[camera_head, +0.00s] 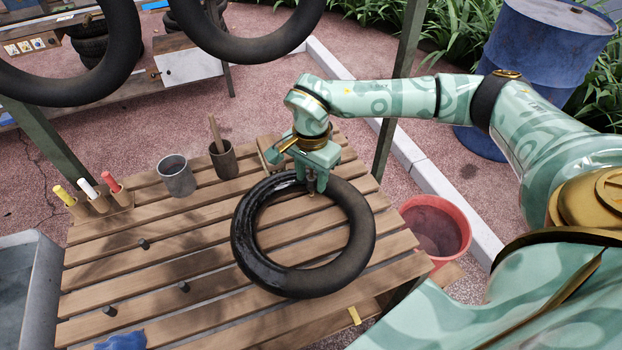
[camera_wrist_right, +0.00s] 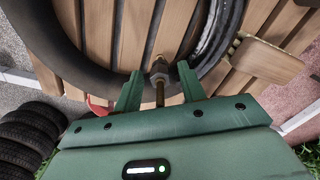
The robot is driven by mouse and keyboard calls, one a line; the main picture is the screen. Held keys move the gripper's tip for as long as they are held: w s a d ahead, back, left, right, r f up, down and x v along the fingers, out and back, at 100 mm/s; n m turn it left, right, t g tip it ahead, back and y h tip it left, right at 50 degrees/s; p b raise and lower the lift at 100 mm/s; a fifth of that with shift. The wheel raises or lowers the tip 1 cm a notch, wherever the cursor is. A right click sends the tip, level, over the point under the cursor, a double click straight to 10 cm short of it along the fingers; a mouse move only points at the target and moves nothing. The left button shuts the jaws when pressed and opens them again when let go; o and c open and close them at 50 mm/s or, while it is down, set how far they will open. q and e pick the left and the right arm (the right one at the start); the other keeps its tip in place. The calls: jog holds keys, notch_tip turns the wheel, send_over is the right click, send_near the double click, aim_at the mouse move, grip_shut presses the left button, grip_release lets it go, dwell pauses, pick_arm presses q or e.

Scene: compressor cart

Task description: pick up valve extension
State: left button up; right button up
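A black tyre tube (camera_head: 362,235) lies flat on the slatted wooden table (camera_head: 205,238). My right gripper (camera_head: 313,188) is over the tube's far side, pointing down. In the right wrist view its two fingers (camera_wrist_right: 159,91) stand apart, on either side of a slim brass stem with a metal nut (camera_wrist_right: 160,70). Gaps show between the stem and both fingers. The stem is beside the tube's inner edge; whether it is the valve extension or the tube's own valve, I cannot tell. My left gripper is out of view.
A wooden brush (camera_head: 269,153), a dark cup with a stick (camera_head: 224,163), a grey cup (camera_head: 177,179) and coloured sticks in a wooden block (camera_head: 115,200) stand at the table's back. Dark pegs stick up at left. A red bucket (camera_head: 455,225) stands at right. Two tubes hang above.

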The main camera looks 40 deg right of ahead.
grip_shut()
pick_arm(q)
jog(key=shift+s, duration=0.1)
pick_arm(e)
jog(key=shift+r, duration=0.55)
notch_tip(320, 180, up, 3)
jog(key=shift+s+p, duration=0.1)
jog(key=shift+p, duration=0.75)
pick_arm(q)
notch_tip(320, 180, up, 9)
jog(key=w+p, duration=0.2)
jog(key=p, duration=0.5)
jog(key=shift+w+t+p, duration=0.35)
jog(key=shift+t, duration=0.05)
pick_arm(e)
jog(key=s+a+r, duration=0.3)
jog(key=s+r, duration=1)
jog(key=r, duration=0.1)
jog(key=shift+s+a, duration=0.2)
jog(key=shift+a, duration=0.1)
